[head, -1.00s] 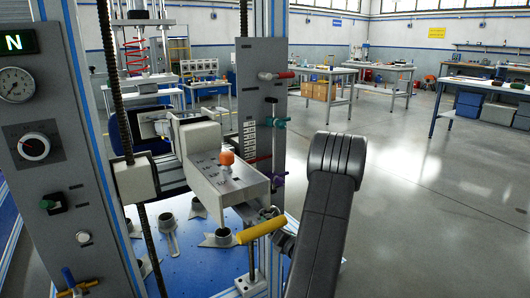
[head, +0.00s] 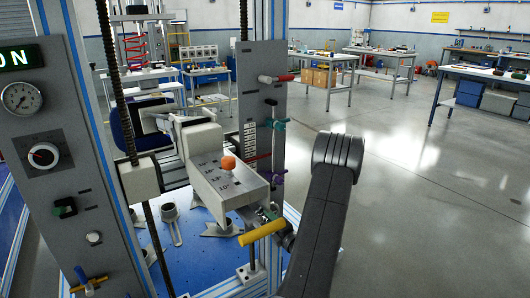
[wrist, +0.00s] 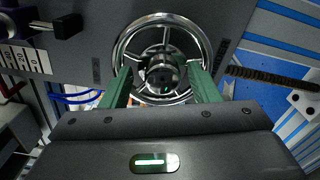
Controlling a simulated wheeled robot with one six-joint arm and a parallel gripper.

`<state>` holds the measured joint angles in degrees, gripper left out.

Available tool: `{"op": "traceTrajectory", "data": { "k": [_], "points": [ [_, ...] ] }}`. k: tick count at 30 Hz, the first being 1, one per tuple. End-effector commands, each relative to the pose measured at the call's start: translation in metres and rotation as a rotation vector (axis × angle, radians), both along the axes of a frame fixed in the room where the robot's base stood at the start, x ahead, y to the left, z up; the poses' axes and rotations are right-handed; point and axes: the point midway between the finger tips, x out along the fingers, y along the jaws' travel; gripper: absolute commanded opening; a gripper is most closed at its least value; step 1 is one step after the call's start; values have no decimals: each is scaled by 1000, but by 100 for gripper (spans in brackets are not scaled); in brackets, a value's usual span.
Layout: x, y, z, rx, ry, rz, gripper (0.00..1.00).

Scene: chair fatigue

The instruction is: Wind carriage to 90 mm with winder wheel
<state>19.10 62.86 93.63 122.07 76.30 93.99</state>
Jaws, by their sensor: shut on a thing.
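The chrome spoked winder wheel (wrist: 120,50) is in front of my gripper (wrist: 160,80) in the wrist view, on a dark grey panel. The green fingers reach to either side of its dark hub, within the rim's width, and are shut on the wheel. Their exact contact is hard to see. In the head view my arm hides the gripper, and I cannot make out the wheel. The carriage seems to be the pale block (head: 139,179) on the vertical screw, joined to a grey arm with an orange knob (head: 228,163). A white marked scale strip (head: 250,138) is on the grey post; its reading is illegible.
A grey control panel (head: 60,120) with a gauge and "ON" display stands left. A yellow handle (head: 262,233) is near my arm. Metal fittings (head: 172,220) lie on the blue bed. Open floor (head: 420,210) lies right; workbenches (head: 350,62) stand behind.

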Motion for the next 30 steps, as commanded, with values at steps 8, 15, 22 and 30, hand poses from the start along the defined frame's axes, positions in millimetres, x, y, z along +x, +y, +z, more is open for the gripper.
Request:
{"op": "traceTrajectory", "data": {
  "k": [8,15,22,30],
  "points": [
    [11,2,8,228,154,-5,31],
    [12,2,5,413,288,-3,31],
    [12,2,3,431,300,-3,31],
    [11,0,3,429,299,-3,65]
  ]
}}
